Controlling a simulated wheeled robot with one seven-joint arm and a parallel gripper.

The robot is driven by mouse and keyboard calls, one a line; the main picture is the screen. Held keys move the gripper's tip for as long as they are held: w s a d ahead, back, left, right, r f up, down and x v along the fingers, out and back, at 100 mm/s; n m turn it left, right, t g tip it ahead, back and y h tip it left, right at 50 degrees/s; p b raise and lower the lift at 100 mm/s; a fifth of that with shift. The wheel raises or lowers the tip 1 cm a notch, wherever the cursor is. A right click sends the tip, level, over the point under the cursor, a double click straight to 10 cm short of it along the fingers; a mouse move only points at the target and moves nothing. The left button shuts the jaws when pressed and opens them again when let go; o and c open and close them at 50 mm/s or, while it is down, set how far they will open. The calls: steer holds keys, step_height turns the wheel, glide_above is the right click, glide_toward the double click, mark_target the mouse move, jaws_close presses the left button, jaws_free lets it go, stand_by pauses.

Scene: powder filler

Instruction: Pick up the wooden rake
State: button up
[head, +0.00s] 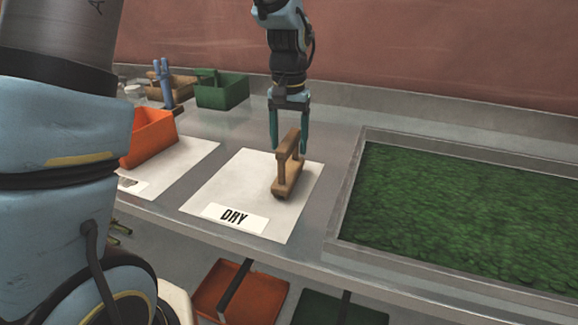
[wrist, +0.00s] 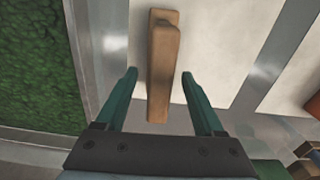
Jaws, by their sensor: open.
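The wooden rake (head: 287,165) stands on a white sheet (head: 226,180) labelled DRY, its handle bar raised on a post above the base. My gripper (head: 290,146) is open right above it, pointing down, with its teal fingers to either side of the far end of the handle in the head view. In the wrist view the rake (wrist: 162,65) runs lengthwise, and its near end reaches toward the gap between the fingertips of my gripper (wrist: 161,76). I cannot tell whether a finger touches it.
A tray of green material (head: 465,215) lies to the right. Red (head: 240,292) and green (head: 340,308) bins sit below the counter edge.

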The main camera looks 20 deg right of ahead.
jaws_close()
stand_by(0.5)
stand_by(0.9)
